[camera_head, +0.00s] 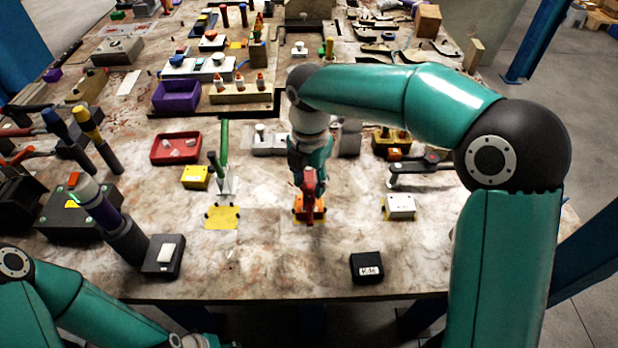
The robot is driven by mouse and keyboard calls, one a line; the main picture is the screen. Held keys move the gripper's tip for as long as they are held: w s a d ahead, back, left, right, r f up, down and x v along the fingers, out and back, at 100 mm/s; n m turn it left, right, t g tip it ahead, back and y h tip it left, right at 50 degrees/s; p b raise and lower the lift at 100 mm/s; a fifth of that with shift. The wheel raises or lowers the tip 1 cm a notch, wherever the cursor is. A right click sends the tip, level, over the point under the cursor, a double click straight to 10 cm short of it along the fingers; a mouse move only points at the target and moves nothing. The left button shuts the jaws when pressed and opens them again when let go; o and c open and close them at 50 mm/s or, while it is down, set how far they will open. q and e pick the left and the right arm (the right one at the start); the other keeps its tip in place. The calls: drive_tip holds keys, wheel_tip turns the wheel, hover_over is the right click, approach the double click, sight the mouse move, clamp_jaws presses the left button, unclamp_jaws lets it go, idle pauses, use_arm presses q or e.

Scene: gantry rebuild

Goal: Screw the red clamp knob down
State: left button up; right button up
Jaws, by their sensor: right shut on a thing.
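The red clamp knob (309,182) shows near the middle of the table, above an orange base block (308,208). My right gripper (309,170) reaches down over it from behind and is shut on it. The gripper's fingers are small here and partly hide the knob, so its threads cannot be seen. A red part hangs down in front of the orange block. My left arm comes in at the lower left, and its gripper is not clearly visible at the bottom edge.
A green-handled toggle clamp (224,160) stands left of the knob by a yellow plate (222,217). A white block (399,207) lies to the right, a black labelled box (366,267) in front. A red tray (176,148) and purple bin (177,96) stand behind left.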

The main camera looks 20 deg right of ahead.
drive_tip(key=m, duration=0.5)
drive_tip(key=shift+m+p, duration=0.3)
drive_tip(key=shift+p, duration=0.1)
drive_tip(key=m, duration=1.1)
drive_tip(key=shift+r, duration=0.1)
drive_tip(key=m, duration=0.6)
drive_tip(key=shift+b, duration=0.4)
drive_tip(key=m, duration=0.5)
drive_tip(key=shift+w+m+b, duration=0.1)
drive_tip(key=shift+m+b, duration=0.2)
drive_tip(key=m, duration=0.6)
drive_tip(key=shift+b, duration=0.4)
drive_tip(key=m, duration=0.5)
drive_tip(key=shift+a+m+b, duration=0.1)
drive_tip(key=shift+m+b, duration=0.25)
drive_tip(key=shift+m, duration=0.05)
drive_tip(key=m, duration=0.5)
drive_tip(key=shift+r+m+b, duration=0.1)
drive_tip(key=shift+m+b, duration=0.2)
